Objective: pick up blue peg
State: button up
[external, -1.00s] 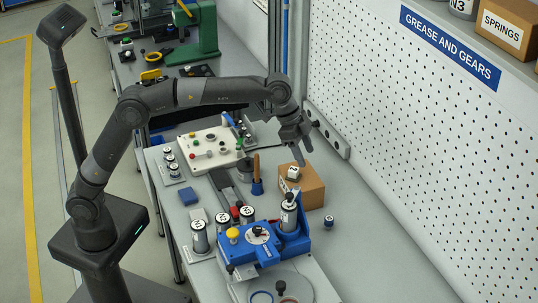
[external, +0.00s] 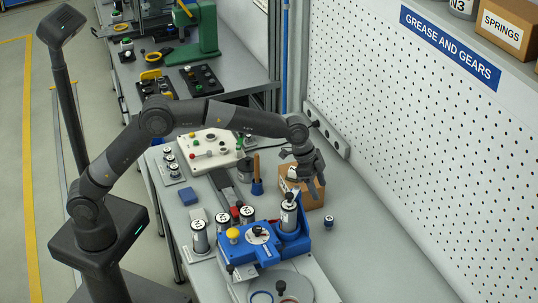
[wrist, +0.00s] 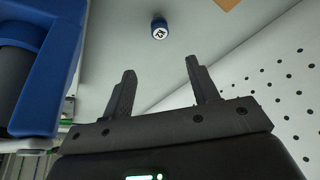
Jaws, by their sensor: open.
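The blue peg (external: 328,221) is a short blue cylinder with a pale, marked top, standing upright on the grey table, right of the blue fixture. It also shows in the wrist view (wrist: 159,28) at the top middle, beyond the fingertips and roughly in line with the gap between them. My gripper (external: 313,192) is open and points down over the cardboard box's right side, up and left of the peg in the external view. In the wrist view my gripper (wrist: 160,68) has its two fingers apart with nothing between them.
The cardboard box (external: 308,201) is partly hidden by my gripper. The blue fixture (external: 265,248) holds a labelled cylinder (external: 289,216) close to the peg's left. A white perforated wall (external: 430,150) rises at the right. The table right of and in front of the peg is clear.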

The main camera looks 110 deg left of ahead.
send_over(328, 217)
jog(key=s, duration=0.3)
jog(key=f, duration=0.7)
jog(key=shift+w+d+f, duration=0.2)
jog(key=shift+w+f, duration=0.05)
jog(key=shift+f, duration=0.1)
jog(key=x, duration=0.6)
jog(key=shift+w+a+r, duration=0.1)
jog(key=shift+w+r, duration=0.05)
jog(key=c, duration=1)
